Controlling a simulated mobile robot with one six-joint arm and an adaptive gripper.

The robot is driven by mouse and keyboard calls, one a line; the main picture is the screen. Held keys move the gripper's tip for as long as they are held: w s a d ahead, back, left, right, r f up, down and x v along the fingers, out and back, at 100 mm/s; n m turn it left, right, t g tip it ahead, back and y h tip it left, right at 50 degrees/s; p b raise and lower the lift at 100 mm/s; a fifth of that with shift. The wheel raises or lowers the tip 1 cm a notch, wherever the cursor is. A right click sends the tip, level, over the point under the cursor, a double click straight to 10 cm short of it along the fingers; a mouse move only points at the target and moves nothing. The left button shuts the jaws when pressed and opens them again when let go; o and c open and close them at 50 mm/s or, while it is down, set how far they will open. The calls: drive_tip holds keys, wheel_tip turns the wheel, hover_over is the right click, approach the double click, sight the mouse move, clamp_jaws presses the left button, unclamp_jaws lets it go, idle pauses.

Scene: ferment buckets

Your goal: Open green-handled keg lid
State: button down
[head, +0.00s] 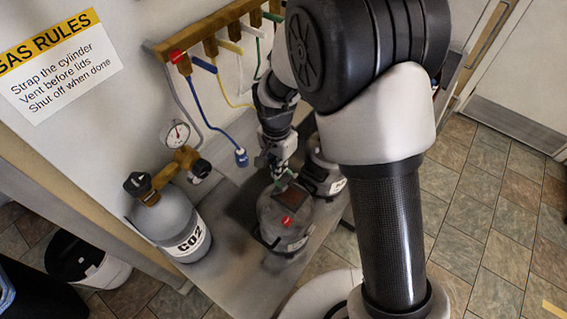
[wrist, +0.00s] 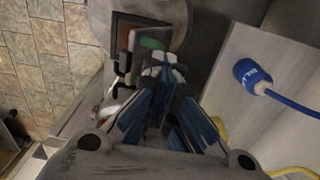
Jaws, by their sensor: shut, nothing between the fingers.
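The front keg (head: 292,238) is a grey rounded vessel with a red cap (head: 287,221) on top. The green handle (head: 283,183) shows small at its far upper edge, and it also shows in the wrist view (wrist: 152,44). In the wrist view a grey lid plate (wrist: 136,40) with the green on it stands at an angle beside a reddish-brown rectangular opening (wrist: 122,30), so the lid looks raised. My gripper (head: 268,163) is shut and empty. Its blue-padded fingertips (wrist: 165,66) are right by the green handle; I cannot tell whether they touch.
A second keg (head: 325,180) stands close behind. A CO2 cylinder (head: 180,228) with a gauge (head: 178,134) stands at left. The bench (head: 225,250) has bare room at front left.

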drive_tip(key=shift+w+a+f+g+h+p, duration=0.2)
drive_tip(key=shift+a+g+h+p, duration=0.4)
drive_tip(key=c, duration=2.4)
unclamp_jaws()
drive_tip(key=shift+w+a+f, duration=0.25)
drive_tip(key=shift+w+a, duration=0.05)
drive_tip(key=shift+a, duration=0.05)
drive_tip(key=c, duration=2)
unclamp_jaws()
drive_tip(key=shift+s+d, duration=0.15)
drive_tip(key=o, duration=0.3)
drive_tip(key=shift+r, duration=0.1)
drive_tip(key=shift+w, duration=0.2)
wheel_tip(320, 180, up, 12)
drive_tip(key=w+a, duration=0.1)
drive_tip(key=shift+a, duration=0.3)
drive_tip(key=shift+c, duration=0.4)
